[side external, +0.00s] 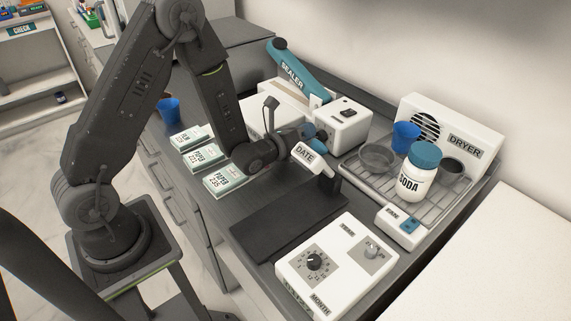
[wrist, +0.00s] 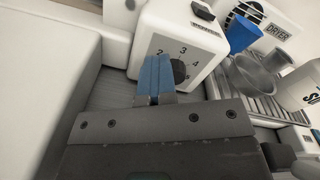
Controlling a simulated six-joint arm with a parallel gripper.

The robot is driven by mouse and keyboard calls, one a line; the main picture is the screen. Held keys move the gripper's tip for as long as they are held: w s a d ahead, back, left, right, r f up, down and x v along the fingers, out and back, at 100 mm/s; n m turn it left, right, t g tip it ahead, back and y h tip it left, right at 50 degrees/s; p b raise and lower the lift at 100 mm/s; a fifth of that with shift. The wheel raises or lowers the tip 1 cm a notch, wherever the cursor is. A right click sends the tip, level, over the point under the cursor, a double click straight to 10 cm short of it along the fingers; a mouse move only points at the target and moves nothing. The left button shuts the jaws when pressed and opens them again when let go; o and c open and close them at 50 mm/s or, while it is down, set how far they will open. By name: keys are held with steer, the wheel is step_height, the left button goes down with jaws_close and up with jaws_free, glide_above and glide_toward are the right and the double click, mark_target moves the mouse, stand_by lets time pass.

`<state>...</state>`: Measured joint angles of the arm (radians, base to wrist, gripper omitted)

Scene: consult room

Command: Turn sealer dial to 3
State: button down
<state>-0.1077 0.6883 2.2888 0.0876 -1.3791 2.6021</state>
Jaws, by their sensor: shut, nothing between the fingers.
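The sealer (side external: 300,75) has a teal arm and stands at the back of the bench. Its white control box (side external: 350,130) has a black switch on top. In the wrist view, the box's front face carries a dark round dial (wrist: 180,72) with the numbers 2, 3 and 4 around it. My gripper (wrist: 155,65) has blue fingers, shut together and empty, in front of the dial's left side. The fingers partly cover the dial, and I cannot tell whether they touch it. The dial's pointer is not clear. In the side view, my gripper (side external: 310,131) is close to the box's front.
A DATE stamp (side external: 306,153) stands close to my gripper. A DRYER (side external: 463,140) with a rack holding a blue cup (side external: 405,135) and a SODA bottle (side external: 418,178) is to the right. Paper boxes (side external: 225,180) lie left. A white dial unit (side external: 335,270) sits in front.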

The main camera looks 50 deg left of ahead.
mark_target(325, 121)
steer(key=shift+w+d+r+h, duration=0.25)
steer(key=shift+d+r, duration=0.1)
steer(key=shift+d, duration=0.2)
steer(key=shift+w+d+r+h, duration=0.15)
steer(key=shift+w+d+r, duration=0.15)
steer(key=shift+d, duration=0.25)
steer(key=shift+r, duration=0.2)
steer(key=shift+a+r, duration=0.1)
steer(key=shift+r, duration=0.25)
steer(key=shift+s+a+f, duration=0.1)
steer(key=shift+s+f, duration=0.05)
steer(key=shift+s, duration=1.4)
steer(key=shift+s+a+f, duration=0.1)
steer(key=shift+s+f, duration=0.05)
steer(key=shift+s, duration=1.35)
